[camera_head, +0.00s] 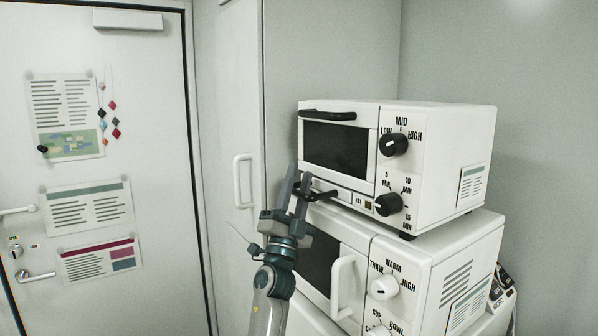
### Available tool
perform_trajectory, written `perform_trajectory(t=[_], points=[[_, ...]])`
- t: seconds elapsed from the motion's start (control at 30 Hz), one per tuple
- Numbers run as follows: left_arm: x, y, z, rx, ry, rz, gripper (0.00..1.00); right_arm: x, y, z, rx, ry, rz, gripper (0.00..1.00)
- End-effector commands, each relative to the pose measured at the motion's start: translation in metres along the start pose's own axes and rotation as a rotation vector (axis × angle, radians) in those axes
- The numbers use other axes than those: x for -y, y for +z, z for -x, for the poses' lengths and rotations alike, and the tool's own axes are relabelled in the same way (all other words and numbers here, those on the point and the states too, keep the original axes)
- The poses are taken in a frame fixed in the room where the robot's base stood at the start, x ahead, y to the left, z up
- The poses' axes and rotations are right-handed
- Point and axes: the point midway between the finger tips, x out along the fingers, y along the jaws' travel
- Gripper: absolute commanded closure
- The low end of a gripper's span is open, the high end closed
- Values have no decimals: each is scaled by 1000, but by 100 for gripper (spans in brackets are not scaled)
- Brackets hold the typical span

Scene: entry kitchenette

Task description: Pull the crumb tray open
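The white toaster oven (440,150) stands on top of a white microwave (455,262). Its crumb tray (344,194) is a narrow strip under the glass door, with a dark bar handle (324,195). The tray front looks about flush with the oven front. My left gripper (299,172) points up at the left end of this handle. Its two fingers stand apart with a narrow gap. They hide the handle's left end, and I cannot tell whether they touch it. My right gripper is not in view.
The oven door handle (327,115) is just above, and the microwave's white handle (343,287) is below right of my gripper. Dark knobs (393,144) sit on the oven's right panel. A tall cabinet (235,130) stands behind at left. A door (150,190) with posters is farther left.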

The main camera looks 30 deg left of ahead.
Motion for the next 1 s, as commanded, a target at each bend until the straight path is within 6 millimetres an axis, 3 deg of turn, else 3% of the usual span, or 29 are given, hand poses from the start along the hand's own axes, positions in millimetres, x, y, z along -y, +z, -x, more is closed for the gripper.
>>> perform_trajectory(t=[0.43, 0.57, 0.83, 1.0], points=[[0, 0, -7, 0, 0, 0, 69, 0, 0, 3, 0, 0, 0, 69], [0, 0, -7, -1, 0, 0, 100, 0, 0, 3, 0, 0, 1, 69], [0, 1, -7, -1, 0, 0, 100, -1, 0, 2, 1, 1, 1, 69], [3, 12, -8, 0, 1, -1, 100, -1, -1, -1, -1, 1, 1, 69]])
